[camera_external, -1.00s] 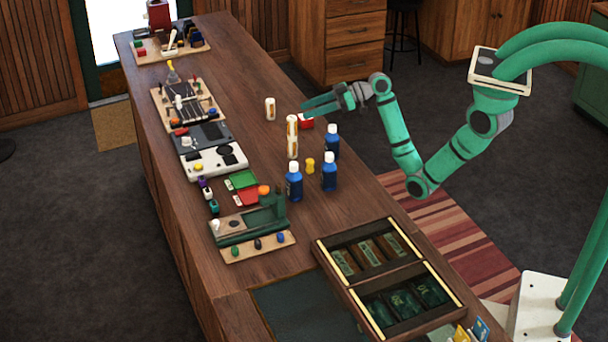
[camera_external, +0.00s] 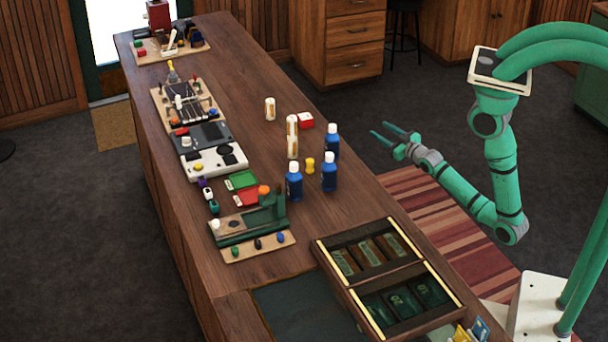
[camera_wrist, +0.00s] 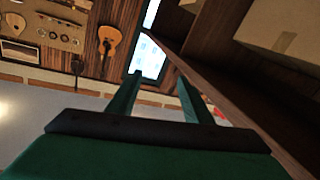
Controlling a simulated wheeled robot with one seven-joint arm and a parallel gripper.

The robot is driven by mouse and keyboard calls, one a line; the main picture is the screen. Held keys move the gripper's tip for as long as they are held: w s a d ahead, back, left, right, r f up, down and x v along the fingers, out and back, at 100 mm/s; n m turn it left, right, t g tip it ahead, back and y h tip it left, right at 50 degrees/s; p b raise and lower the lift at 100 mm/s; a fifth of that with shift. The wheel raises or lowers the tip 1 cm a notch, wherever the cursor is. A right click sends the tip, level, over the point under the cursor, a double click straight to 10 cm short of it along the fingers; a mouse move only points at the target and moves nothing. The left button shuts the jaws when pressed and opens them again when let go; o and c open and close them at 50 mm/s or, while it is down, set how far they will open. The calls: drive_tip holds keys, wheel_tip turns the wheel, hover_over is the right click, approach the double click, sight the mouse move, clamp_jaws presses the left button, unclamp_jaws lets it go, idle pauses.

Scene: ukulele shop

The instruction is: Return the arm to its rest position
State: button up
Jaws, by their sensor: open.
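My gripper (camera_external: 392,134) is open and empty in the external view. It hangs in the air to the right of the counter, over the floor, with its fingers toward the counter. My arm is folded, its elbow low near the striped rug. In the wrist view my two green fingers (camera_wrist: 162,100) are spread apart with nothing between them.
The long wooden counter (camera_external: 245,70) lies left of my gripper. Blue bottles (camera_external: 330,172), white cylinders and a red-and-white box (camera_external: 305,121) stand near its right edge. A divided tray (camera_external: 385,270) is at the front. The striped rug (camera_external: 435,215) lies below my arm.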

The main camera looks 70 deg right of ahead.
drive_tip(key=s+a+f+n+y, duration=0.1)
drive_tip(key=s+a+f+y, duration=0.2)
drive_tip(key=a, duration=0.5)
drive_tip(key=s+a+f+n+y, duration=0.2)
drive_tip(key=s+a, duration=0.4)
drive_tip(key=a, duration=0.1)
drive_tip(key=s+a+r+y, duration=0.2)
drive_tip(key=s+a+y, duration=0.2)
drive_tip(key=s+a, duration=0.9)
drive_tip(key=shift+s+a, duration=0.15)
drive_tip(key=shift+a, duration=0.05)
